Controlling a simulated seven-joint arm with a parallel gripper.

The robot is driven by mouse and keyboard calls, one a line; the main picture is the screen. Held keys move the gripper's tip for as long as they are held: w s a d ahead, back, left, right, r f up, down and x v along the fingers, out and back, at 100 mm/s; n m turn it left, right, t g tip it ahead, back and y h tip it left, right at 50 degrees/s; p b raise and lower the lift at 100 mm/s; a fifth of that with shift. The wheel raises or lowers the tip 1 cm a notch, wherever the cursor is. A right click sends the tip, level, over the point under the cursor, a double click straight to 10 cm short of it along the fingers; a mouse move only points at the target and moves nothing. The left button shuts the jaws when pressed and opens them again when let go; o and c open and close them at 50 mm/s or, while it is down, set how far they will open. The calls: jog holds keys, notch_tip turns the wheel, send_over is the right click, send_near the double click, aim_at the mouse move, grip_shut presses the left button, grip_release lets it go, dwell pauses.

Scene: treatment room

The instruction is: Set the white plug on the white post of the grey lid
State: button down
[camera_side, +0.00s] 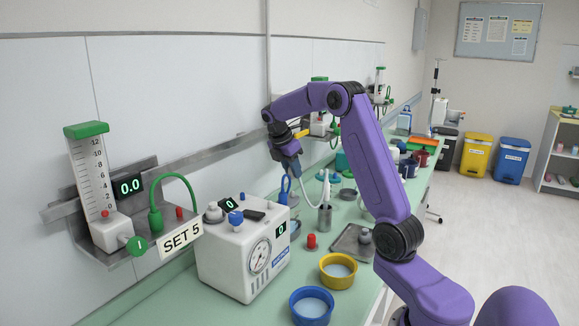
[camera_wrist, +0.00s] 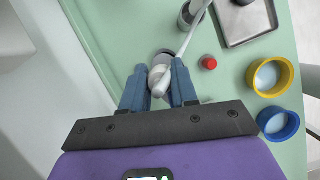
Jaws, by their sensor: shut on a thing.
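My gripper (camera_wrist: 160,88) is shut on the white plug (camera_wrist: 159,82), which shows between the two blue-grey fingers in the wrist view. The plug appears apart from the lid.
The white gauge box (camera_side: 240,258) stands at the left front. A red knob (camera_side: 311,241), a yellow bowl (camera_side: 338,282), a blue bowl (camera_side: 311,318) and a metal tray (camera_side: 346,250) stand on the green bench. A wall rail with a flow gauge (camera_side: 95,180) runs behind.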

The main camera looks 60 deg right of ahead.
jog(key=shift+f, duration=1.65)
jog(key=shift+f, duration=1.6)
dwell(1.4)
jog(key=c, duration=0.8)
grip_release()
jog(key=shift+r, duration=3.55)
jog(key=shift+s+a+f, duration=0.1)
